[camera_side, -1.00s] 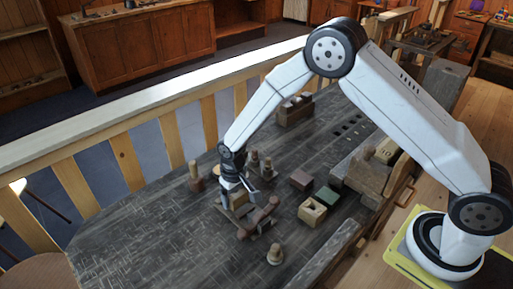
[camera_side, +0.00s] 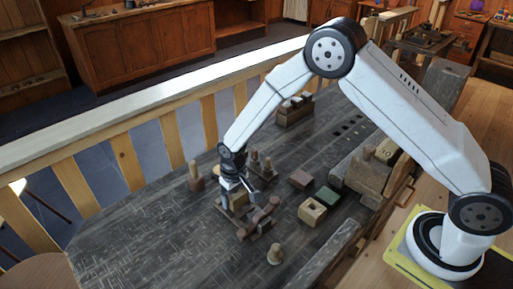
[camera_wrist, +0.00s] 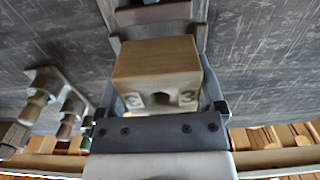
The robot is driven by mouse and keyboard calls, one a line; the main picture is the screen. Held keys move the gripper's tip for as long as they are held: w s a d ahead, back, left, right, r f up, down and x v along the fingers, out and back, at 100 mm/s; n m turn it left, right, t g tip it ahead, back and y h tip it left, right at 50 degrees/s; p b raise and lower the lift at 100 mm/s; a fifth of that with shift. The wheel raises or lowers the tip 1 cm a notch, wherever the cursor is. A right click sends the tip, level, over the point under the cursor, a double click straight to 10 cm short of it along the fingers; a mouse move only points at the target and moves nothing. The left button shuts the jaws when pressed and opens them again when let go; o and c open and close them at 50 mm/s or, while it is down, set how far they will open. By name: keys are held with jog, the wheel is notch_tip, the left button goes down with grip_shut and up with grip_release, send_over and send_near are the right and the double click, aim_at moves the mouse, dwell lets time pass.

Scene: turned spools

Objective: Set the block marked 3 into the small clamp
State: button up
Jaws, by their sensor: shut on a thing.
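The wooden block marked 3 (camera_wrist: 157,62) is held between the fingers of my gripper (camera_wrist: 162,88) in the wrist view, its two "3" marks facing the camera. In the side view my gripper (camera_side: 236,188) points down, with the block (camera_side: 239,201) at its tips. The small clamp (camera_side: 261,214), a wooden frame with a brown screw bar, is directly under and beside the block. Part of the clamp (camera_wrist: 152,14) shows past the block in the wrist view. The block hides much of the clamp there, so I cannot tell whether it touches the clamp's bed.
A turned spool (camera_side: 195,179) stands left of my gripper, and another (camera_side: 275,256) stands in front of the clamp. The left part of the dark bench is clear.

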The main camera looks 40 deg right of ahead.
jog(key=shift+f, duration=0.55)
dwell(1.9)
jog(key=o, duration=1)
jog(key=shift+c, duration=0.2)
jog(key=shift+r, duration=0.2)
jog(key=shift+r, duration=4.05)
